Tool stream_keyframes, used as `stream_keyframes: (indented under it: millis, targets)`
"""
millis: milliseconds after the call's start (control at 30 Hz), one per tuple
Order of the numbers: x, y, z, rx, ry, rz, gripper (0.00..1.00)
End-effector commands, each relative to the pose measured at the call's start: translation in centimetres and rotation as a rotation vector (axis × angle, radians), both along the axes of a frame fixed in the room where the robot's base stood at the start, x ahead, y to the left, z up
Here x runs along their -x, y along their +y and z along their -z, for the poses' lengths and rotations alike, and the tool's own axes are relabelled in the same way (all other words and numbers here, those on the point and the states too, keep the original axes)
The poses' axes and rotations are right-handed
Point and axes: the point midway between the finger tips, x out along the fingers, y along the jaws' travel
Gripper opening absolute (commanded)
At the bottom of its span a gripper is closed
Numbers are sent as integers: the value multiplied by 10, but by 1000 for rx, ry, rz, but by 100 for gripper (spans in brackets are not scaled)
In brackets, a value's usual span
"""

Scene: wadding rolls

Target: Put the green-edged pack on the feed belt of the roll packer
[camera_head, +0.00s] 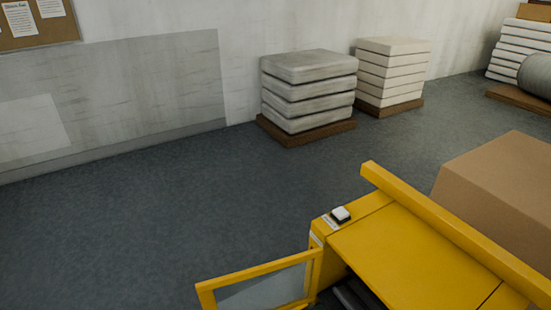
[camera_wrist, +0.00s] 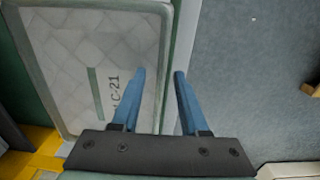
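A pack (camera_wrist: 75,50) with a pale quilted face, a grey-green border and a printed code ending "C-21" fills the left of the wrist view. My gripper (camera_wrist: 159,72) has two blue fingers held apart. The left finger overlaps the pack's face and the right finger lies just past its right green edge. I cannot tell whether either finger touches it. In the head view a yellow machine (camera_head: 400,255), perhaps the roll packer, stands at lower right; a dark strip (camera_head: 355,295) shows under its top, and I cannot tell if it is the feed belt.
A yellow-framed gate (camera_head: 262,283) juts left from the machine. A cardboard box (camera_head: 505,190) is at right. A grey pack stack (camera_head: 308,90) and a cream stack (camera_head: 392,70) stand on pallets by the wall. The floor (camera_head: 150,215) at left is clear.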

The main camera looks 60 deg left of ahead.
Motion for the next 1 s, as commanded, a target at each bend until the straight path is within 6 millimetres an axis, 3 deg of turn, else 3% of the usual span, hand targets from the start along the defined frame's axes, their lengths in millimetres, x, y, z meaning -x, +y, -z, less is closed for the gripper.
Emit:
stream_keyframes:
  millis: [167, 367, 800, 1000]
  targets:
    - [0, 0, -1, 0, 0, 0, 44]
    - [-1, 0, -21, -2, -2, 0, 44]
    - [-1, 1, -109, -3, -4, 0, 44]
    - [0, 0, -129, -1, -1, 0, 44]
